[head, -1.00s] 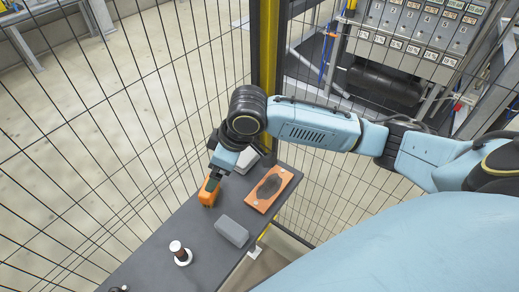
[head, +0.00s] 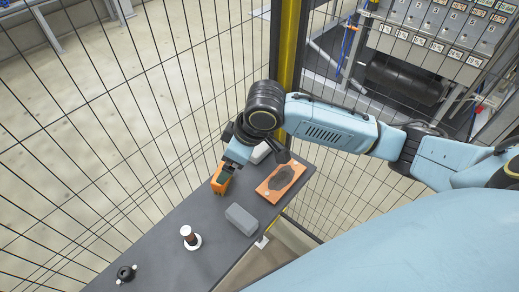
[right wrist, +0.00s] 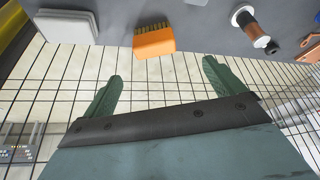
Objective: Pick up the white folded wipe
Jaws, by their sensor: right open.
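The white folded wipe (head: 261,153) lies on the far end of the dark bench, partly hidden behind my right wrist in the head view. In the right wrist view a pale, flat, layered pad that looks like the wipe (right wrist: 66,27) is at the upper left. My right gripper (right wrist: 162,71) is open and empty, its two green fingers apart. In the head view the right gripper (head: 228,168) is over the orange brush (head: 220,183), to the left of the wipe. The brush (right wrist: 153,42) shows beyond the fingertips in the wrist view. My left gripper is out of view.
An orange plate with a dark patch (head: 281,182) lies right of the wipe. A grey block (head: 241,219), a white-based spool (head: 190,237) and a small black part (head: 125,273) lie nearer on the bench (head: 165,262). A mesh fence (head: 120,150) and yellow post (head: 288,45) stand behind.

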